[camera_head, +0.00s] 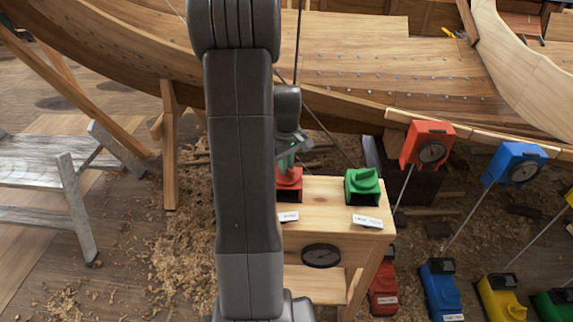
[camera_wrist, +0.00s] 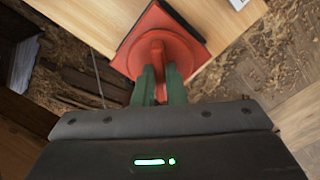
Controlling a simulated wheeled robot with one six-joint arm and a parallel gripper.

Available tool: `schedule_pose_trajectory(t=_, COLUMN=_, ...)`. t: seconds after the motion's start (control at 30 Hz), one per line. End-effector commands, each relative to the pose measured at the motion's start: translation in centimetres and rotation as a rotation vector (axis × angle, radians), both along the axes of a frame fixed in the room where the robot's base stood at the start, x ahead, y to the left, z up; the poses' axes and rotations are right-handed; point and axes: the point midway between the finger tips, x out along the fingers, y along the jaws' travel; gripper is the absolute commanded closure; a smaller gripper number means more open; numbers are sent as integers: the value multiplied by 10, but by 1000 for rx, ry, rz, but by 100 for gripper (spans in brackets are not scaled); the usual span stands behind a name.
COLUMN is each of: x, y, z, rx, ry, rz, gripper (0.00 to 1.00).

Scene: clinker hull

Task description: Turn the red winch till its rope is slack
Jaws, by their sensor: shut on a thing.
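The red winch (camera_head: 290,184) sits on the left part of a small wooden stand (camera_head: 331,184), partly hidden behind my arm in the head view. In the wrist view the red winch (camera_wrist: 160,38) shows its round top with a raised grip. My gripper (camera_wrist: 159,78) has its green fingers shut on that raised grip. In the head view my gripper (camera_head: 287,161) comes down onto the winch from above. A thin dark rope (camera_head: 330,135) runs slanting above the stand near the winches. I cannot tell whether the red winch's rope is taut or slack.
Red (camera_head: 428,144) and blue (camera_head: 515,162) gauge boxes on poles stand to the right. The wooden hull (camera_head: 400,75) spans the back. A grey bench (camera_head: 50,165) is at left.

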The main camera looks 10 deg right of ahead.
Motion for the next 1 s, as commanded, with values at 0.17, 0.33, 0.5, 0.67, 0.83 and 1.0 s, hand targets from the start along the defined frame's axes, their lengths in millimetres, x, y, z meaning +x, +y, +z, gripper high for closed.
schedule_pose_trajectory(t=0.17, x=1, y=0, z=1, rx=-1, ry=-4, rz=0, gripper=83)
schedule_pose_trajectory(t=0.33, x=1, y=0, z=1, rx=-1, ry=-3, rz=-1, gripper=67)
schedule_pose_trajectory(t=0.5, x=0, y=0, z=1, rx=0, ry=-1, rz=-1, gripper=67)
schedule_pose_trajectory(t=0.67, x=1, y=0, z=11, rx=-1, ry=-4, rz=-1, gripper=67)
schedule_pose_trajectory(t=0.83, x=2, y=0, z=43, rx=-1, ry=-8, rz=-1, gripper=67)
schedule_pose_trajectory(t=1.0, x=1, y=0, z=83, rx=-1, ry=-8, rz=-1, gripper=67)
